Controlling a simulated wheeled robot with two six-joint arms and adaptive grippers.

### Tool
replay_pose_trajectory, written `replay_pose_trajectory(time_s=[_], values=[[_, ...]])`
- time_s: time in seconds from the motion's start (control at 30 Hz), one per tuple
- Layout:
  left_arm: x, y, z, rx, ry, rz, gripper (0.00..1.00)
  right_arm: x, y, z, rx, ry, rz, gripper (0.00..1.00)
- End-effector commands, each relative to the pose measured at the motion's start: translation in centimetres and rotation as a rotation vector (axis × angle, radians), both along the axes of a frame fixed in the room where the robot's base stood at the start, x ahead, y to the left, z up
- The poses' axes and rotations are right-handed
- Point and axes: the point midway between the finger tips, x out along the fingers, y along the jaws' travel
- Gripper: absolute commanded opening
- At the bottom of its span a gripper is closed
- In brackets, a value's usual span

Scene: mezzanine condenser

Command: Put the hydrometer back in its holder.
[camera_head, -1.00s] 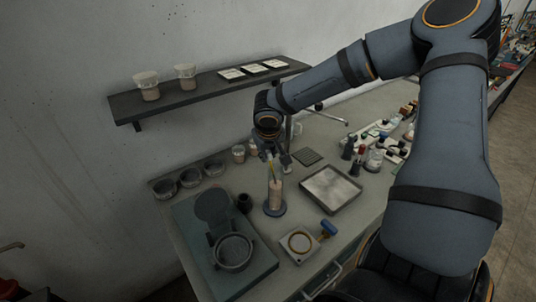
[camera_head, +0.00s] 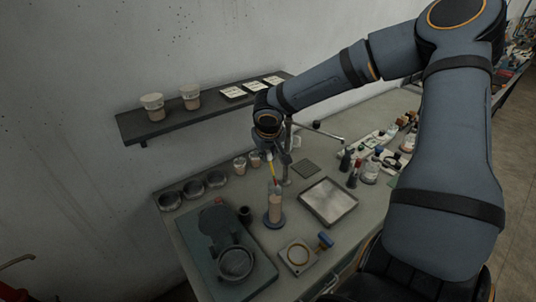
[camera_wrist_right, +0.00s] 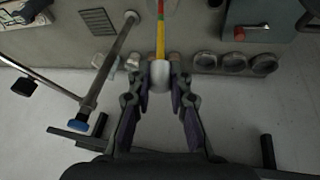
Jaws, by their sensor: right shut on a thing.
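The hydrometer's thin stem, banded red and yellow, shows in the head view (camera_head: 273,173) just above a glass cylinder. My right gripper (camera_head: 270,155) is shut on its pale upper end, which lies between the fingertips in the wrist view (camera_wrist_right: 160,73). The coloured stem runs away from the fingers there. The tall cylinder (camera_head: 275,207), filled with brownish liquid, stands upright on a blue base. I cannot tell how much of the hydrometer is inside it. No holder can be clearly made out. My left gripper is not in view.
A metal stand (camera_head: 288,150) with a side arm rises close behind my right gripper. A shallow tray (camera_head: 354,195) is right of the cylinder. A square plate with a ring (camera_head: 298,268) and a hinged-lid device (camera_head: 262,272) lie in front. A shelf (camera_head: 210,108) is on the wall.

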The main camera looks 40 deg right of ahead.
Motion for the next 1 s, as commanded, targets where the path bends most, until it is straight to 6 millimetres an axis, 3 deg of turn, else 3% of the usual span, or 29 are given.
replay_pose_trajectory(time_s=[0.8,1.0], values=[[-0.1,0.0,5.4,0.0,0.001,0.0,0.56,0.0,0.0,6.1,0.0,-0.001,0.0,0.0],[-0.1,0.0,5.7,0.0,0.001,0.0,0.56,0.0,0.0,6.5,0.0,0.0,0.0,0.0]])
